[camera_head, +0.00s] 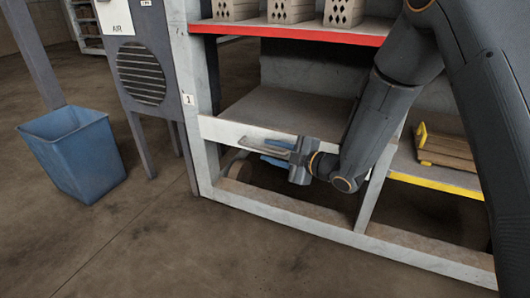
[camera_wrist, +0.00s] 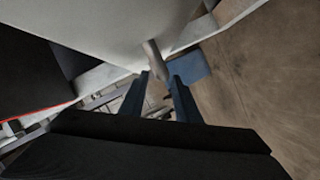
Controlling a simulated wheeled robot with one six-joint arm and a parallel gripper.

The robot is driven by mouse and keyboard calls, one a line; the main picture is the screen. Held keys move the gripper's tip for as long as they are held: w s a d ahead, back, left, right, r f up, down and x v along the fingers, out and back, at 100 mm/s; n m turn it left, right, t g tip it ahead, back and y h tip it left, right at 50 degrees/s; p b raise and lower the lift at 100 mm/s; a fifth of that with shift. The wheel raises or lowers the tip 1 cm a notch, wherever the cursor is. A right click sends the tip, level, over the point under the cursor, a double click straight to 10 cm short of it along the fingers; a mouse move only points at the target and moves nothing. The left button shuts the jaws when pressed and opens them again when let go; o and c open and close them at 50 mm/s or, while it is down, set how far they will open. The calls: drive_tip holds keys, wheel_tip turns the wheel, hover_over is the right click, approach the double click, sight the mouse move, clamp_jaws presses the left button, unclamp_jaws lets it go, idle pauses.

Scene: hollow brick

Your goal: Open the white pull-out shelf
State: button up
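The white pull-out shelf (camera_head: 222,131) sits in the lower left bay of the rack, its white front looking about level with the frame. A grey bar handle (camera_head: 258,147) stands out from that front. My gripper (camera_head: 270,152) is at the right part of the handle, with blue fingers above and below it. In the wrist view, the white shelf front (camera_wrist: 110,25) fills the top, and the handle (camera_wrist: 154,62) reaches between the tips of my gripper (camera_wrist: 160,80). The fingers are apart, and I see no clear contact with the bar.
A red-edged shelf (camera_head: 290,30) with hollow bricks is above. A yellow-edged shelf (camera_head: 435,183) with wooden boards (camera_head: 447,152) is to the right. A grey cabinet (camera_head: 140,70) and a blue bin (camera_head: 75,150) stand left. The floor (camera_head: 200,250) in front is clear.

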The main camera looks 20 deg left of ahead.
sight(268, 150)
drive_tip(key=shift+b+x, duration=0.45)
drive_tip(key=shift+x, duration=1.35)
clamp_jaws()
